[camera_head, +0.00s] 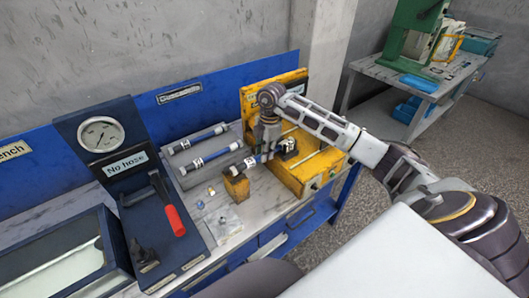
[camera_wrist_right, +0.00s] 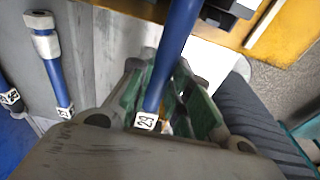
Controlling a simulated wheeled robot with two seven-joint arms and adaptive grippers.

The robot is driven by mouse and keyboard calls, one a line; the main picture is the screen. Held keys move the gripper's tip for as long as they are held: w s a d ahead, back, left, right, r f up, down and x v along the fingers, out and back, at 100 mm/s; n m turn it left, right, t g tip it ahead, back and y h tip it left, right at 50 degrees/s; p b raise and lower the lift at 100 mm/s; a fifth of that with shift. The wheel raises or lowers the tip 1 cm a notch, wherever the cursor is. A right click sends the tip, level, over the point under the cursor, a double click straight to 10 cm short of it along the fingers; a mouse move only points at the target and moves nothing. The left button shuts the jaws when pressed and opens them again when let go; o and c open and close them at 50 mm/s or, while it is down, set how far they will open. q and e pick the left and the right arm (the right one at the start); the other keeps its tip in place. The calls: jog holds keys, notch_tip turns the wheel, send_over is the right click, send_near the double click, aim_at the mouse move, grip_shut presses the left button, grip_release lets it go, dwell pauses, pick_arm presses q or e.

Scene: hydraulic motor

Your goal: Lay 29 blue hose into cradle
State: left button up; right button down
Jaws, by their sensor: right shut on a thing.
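My right gripper (camera_head: 268,143) reaches down over the bench and is shut on a blue hose (camera_head: 264,158). In the right wrist view the blue hose (camera_wrist_right: 172,55) runs between the green-padded fingers (camera_wrist_right: 160,100), with a white label (camera_wrist_right: 146,121) that seems to read 29. In the head view the hose lies between a small yellow block (camera_head: 236,187) and a black part by the yellow fixture (camera_head: 312,172). These look like the cradle supports; I cannot tell whether the hose touches them. My left gripper is not in view.
Two more blue hoses with white labels, a rear one (camera_head: 196,138) and a front one (camera_head: 210,158), lie on the bench left of the gripper. A gauge panel (camera_head: 102,134) marked "No hose" and a red-handled lever (camera_head: 173,220) stand further left. Small fittings lie on the bench.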

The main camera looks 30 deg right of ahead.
jog(key=shift+f, duration=0.2)
jog(key=c, duration=1.2)
grip_release()
jog(key=shift+c, duration=0.2)
jog(key=shift+r, duration=0.1)
notch_tip(320, 180, up, 12)
jog(key=d, duration=0.1)
jog(key=shift+d, duration=0.25)
